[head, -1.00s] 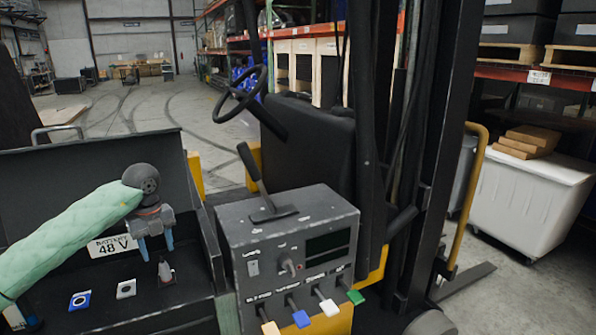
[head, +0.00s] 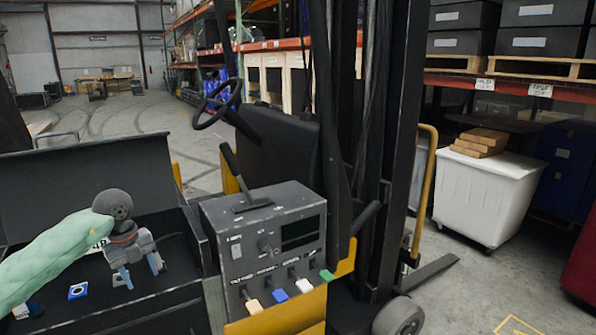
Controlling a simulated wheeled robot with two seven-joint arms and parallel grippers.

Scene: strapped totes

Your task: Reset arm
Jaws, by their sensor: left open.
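My left gripper (head: 142,268) hangs over the open dark battery box (head: 75,185) at the left, with its fingers apart and pointing down. No object shows between the fingers. A green sleeve (head: 55,258) covers the arm behind it. The gripper and arm hide most of the box's white label and part of its floor. I cannot tell whether the fingertips touch anything. My right gripper is out of view.
Right of the gripper stands the grey control panel (head: 262,240) with a lever (head: 236,172) and several coloured tabs. Behind it are the steering wheel (head: 217,104), seat and black mast (head: 398,130). A white bin (head: 485,195) carries brown boxes (head: 480,142). Floor is open at the lower right.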

